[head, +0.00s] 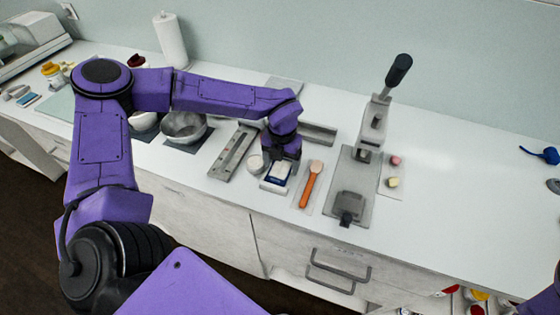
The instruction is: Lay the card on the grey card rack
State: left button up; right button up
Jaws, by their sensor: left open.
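A small white and blue item (278,173), possibly the card, lies near the counter's front edge on a pale base. My left gripper (284,157) is open, pointing down just above its far end. I cannot tell whether the fingers touch it. A long grey slotted holder (233,152) lies to the left of the gripper. A second grey bar-shaped holder (319,134) lies behind and to the right, partly hidden by my wrist. I cannot tell which of them is the card rack. My right gripper is out of view.
An orange spoon-like tool (311,184) lies just right of the gripper, and a small white round pot (256,163) just left. A grey lever press (372,135) stands further right. Metal bowls (184,127) stand left. The counter at far right is mostly clear.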

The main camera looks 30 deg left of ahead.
aim_at(282, 166)
pick_arm(q)
jog(key=shift+c, duration=0.3)
jog(key=c, duration=0.8)
jog(key=shift+c, duration=0.2)
jog(key=shift+r, duration=1.55)
jog(key=s+d+r+b, duration=0.3)
jog(key=s+r+b, duration=0.2)
jog(key=s+r, duration=0.5)
jog(key=s, duration=0.3)
jog(key=shift+s+d+r, duration=0.15)
jog(key=shift+s+d, duration=0.05)
jog(key=shift+s, duration=0.15)
